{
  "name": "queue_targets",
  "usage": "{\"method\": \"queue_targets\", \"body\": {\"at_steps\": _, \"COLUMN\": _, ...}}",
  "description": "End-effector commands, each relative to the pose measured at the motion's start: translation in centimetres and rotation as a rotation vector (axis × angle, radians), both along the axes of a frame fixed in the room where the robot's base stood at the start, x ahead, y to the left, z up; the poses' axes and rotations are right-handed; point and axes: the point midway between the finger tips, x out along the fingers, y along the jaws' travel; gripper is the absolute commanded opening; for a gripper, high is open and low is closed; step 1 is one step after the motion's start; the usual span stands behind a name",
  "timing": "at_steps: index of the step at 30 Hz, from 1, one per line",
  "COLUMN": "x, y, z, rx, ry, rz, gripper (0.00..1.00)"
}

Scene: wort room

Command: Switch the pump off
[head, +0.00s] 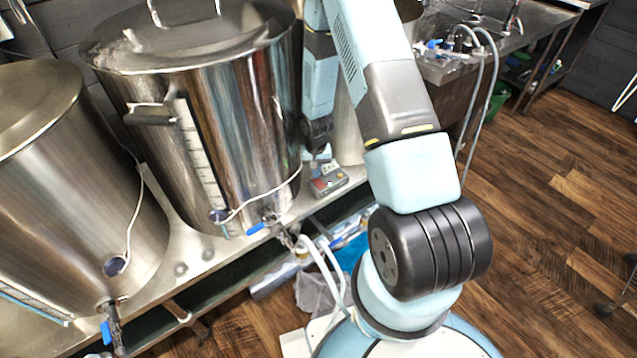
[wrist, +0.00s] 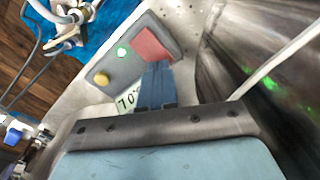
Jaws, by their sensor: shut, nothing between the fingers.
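A grey control box (head: 329,181) sits on the steel bench beside the middle kettle in the head view. In the wrist view the box (wrist: 110,67) shows a large red part (wrist: 155,40), a lit green light (wrist: 122,53) and a round yellow knob (wrist: 102,79). My gripper (wrist: 158,68) is shut and empty, with its fingertips over the box's near edge close to the red part. I cannot tell whether they touch it. The pump itself is not clearly identifiable.
Large steel kettles (head: 205,110) stand close on the left, with a white cable (head: 265,197) hanging across one. In the wrist view a kettle wall (wrist: 255,60) and cable (wrist: 280,58) are near on the right. A valve with fittings (wrist: 72,20) is at upper left.

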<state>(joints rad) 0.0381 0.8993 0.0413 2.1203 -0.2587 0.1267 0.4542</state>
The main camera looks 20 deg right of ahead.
Motion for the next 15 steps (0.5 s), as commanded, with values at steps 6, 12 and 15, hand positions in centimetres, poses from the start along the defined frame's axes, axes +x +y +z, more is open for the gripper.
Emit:
{"method": "queue_targets", "body": {"at_steps": 6, "x": -0.01, "y": 0.01, "z": -0.26, "rx": 0.0, "ry": 0.0, "rz": 0.0, "gripper": 0.0}}
{"method": "queue_targets", "body": {"at_steps": 12, "x": 0.01, "y": 0.03, "z": -0.75, "rx": 0.0, "ry": 0.0, "rz": 0.0, "gripper": 0.0}}
{"method": "queue_targets", "body": {"at_steps": 15, "x": 0.02, "y": 0.04, "z": -0.97, "rx": 0.0, "ry": 0.0, "rz": 0.0, "gripper": 0.0}}
